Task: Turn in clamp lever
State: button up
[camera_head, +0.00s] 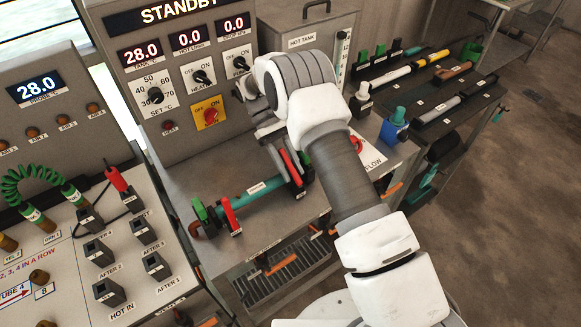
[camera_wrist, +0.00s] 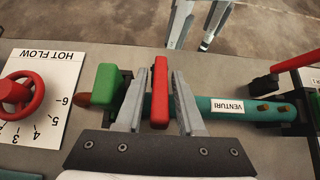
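A teal tube labelled VENTURI (camera_head: 257,188) lies across the bench in two end clamps; it also shows in the wrist view (camera_wrist: 227,104). My gripper (camera_wrist: 160,100) is open, with one finger on each side of this lever and narrow gaps visible. In the head view my gripper (camera_head: 287,165) is over the right-hand clamp and partly hides this red lever (camera_head: 290,162). The other red clamp lever (camera_head: 231,214) is at the tube's left end, beside another green block (camera_head: 200,210).
A red HOT FLOW hand wheel (camera_wrist: 15,95) is close to the clamp. The control panel (camera_head: 180,70) rises behind the bench. A hot tank (camera_head: 305,45) stands behind my arm. A rack of tubes (camera_head: 430,75) is at the right. Open floor lies beyond.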

aim_at(292, 165)
jog(key=shift+o, duration=0.6)
notch_tip(292, 165, up, 4)
jog(key=shift+d+r+b, duration=0.15)
jog(key=shift+r+b, duration=0.1)
jog(key=shift+b, duration=0.1)
jog(key=s+d+r, duration=0.3)
jog(key=d+r, duration=0.3)
jog(key=d, duration=0.5)
jog(key=shift+r+b, duration=0.25)
jog(key=shift+b, duration=0.1)
